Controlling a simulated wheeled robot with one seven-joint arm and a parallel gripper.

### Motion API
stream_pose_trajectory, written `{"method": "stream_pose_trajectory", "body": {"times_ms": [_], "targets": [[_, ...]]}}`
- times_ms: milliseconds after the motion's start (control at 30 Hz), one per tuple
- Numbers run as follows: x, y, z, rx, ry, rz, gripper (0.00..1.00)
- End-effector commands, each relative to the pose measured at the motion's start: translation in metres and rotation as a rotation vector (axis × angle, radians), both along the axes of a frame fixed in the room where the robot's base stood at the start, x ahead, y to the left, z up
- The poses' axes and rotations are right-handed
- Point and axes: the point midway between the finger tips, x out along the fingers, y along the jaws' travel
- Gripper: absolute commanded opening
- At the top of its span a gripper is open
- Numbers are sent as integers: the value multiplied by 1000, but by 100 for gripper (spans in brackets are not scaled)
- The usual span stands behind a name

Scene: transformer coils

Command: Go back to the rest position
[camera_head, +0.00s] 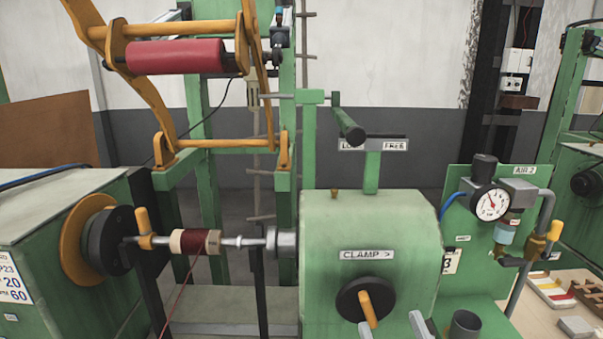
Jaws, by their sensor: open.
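My gripper (391,326) shows only at the bottom edge, as two pale grey fingertips set apart. It is open, with nothing seen between the tips. The fingertips are in front of the green clamp housing (370,235), just below and right of its black knob with an orange handle (365,300). The rest of my arm is out of view. A coil of dark red wire (196,242) sits on the spindle between the left headstock (95,240) and the housing. A thin red wire (183,297) hangs down from it.
A red roller (175,57) in an orange frame is above the coil. A green lever (347,122) stands over the housing. At right are a panel with a pressure gauge (491,203), a dark cup (465,326) and a parts tray (553,291).

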Motion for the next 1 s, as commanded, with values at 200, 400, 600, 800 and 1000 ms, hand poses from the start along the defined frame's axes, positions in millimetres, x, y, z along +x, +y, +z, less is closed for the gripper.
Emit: {"method": "stream_pose_trajectory", "body": {"times_ms": [200, 400, 600, 800, 1000], "targets": [[-68, -25, -61, 0, 123, -15, 55], [-132, -44, -101, 14, 248, -40, 55], [-197, -61, -133, 35, 397, -79, 55], [-257, -72, -160, 51, 565, -124, 55], [-291, -76, -177, 53, 666, -153, 55]]}}
